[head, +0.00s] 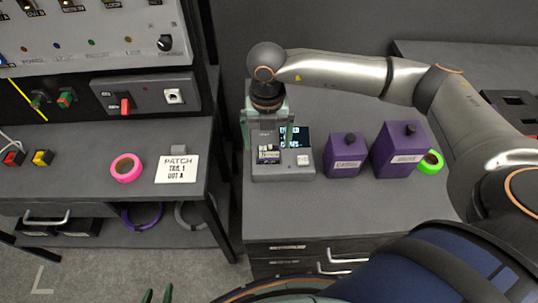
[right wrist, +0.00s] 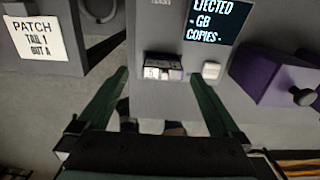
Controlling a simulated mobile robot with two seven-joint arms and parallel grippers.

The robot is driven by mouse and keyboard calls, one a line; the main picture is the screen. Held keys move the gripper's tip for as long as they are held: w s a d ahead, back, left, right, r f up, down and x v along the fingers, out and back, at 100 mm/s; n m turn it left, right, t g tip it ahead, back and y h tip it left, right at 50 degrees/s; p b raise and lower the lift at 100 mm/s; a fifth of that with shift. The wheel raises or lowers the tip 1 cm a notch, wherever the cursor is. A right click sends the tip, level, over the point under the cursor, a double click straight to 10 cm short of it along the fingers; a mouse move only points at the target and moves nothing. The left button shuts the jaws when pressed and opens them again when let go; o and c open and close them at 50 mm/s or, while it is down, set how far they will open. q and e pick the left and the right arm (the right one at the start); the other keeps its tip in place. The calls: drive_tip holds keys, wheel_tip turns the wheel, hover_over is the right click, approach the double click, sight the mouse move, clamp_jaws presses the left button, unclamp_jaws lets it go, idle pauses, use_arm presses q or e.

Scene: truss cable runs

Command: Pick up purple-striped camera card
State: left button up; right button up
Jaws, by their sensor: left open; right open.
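A small card (head: 268,154) with a white label sits at the front left of a grey card reader (head: 285,174). In the right wrist view the card (right wrist: 163,70) has a dark, faintly purplish side; its stripe is too small to tell clearly. My right gripper (head: 268,136) is open over the reader, fingers pointing down. In the right wrist view its green fingers (right wrist: 157,76) stand on either side of the card, with nothing held. The reader's screen (right wrist: 212,20) reads "EJECTED - GB COPIES". My left gripper (head: 158,296) is open and empty at the bottom edge, low over the floor.
Two purple boxes (head: 345,160) with black knobs stand right of the reader, beside a green tape roll (head: 431,163). The left bench holds a pink tape roll (head: 126,168) and a patch sign (head: 177,169). A gap separates the benches. The front of the right bench (head: 320,217) is clear.

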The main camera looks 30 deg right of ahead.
sight(269, 146)
wheel_tip(269, 146, down, 5)
drive_tip(key=shift+s+d+r+p, duration=0.1)
drive_tip(key=shift+d+r+p, duration=0.05)
drive_tip(key=shift+p, duration=0.2)
drive_tip(key=c, duration=1.5)
drive_tip(key=shift+r, duration=0.15)
drive_tip(key=shift+c, duration=0.2)
